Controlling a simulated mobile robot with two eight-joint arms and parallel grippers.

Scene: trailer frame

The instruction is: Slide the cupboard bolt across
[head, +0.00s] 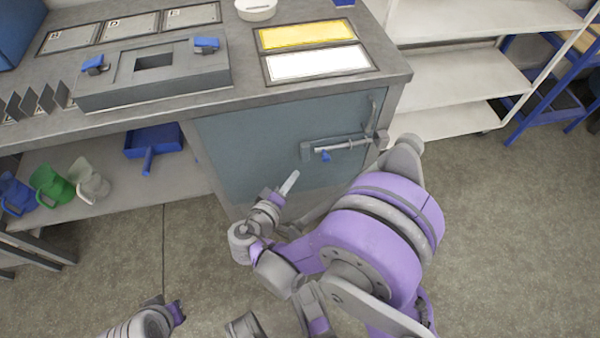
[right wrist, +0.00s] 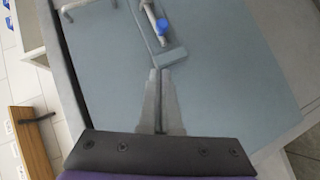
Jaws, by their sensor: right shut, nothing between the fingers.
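The cupboard door (head: 250,140) is grey-blue and looks shut. A metal bolt (head: 345,145) lies across its right side, with a blue knob (head: 326,156) hanging near its left end. A bracket (head: 382,139) sits at the door's right edge; I cannot tell whether the rod enters it. My right gripper (head: 290,182) is shut and empty, below and left of the knob, apart from it. In the right wrist view the closed fingers (right wrist: 160,75) point at the door, with the blue knob (right wrist: 163,26) beyond them. My left gripper (head: 177,311) is only partly visible at bottom left.
A grey bench top (head: 395,75) overhangs the cupboard, carrying a slotted grey block (head: 155,85) and yellow and white panels. A door handle (head: 373,112) stands above the bolt. Jugs and a blue dustpan (head: 153,141) fill the lower shelf. White shelving (head: 450,80) stands right.

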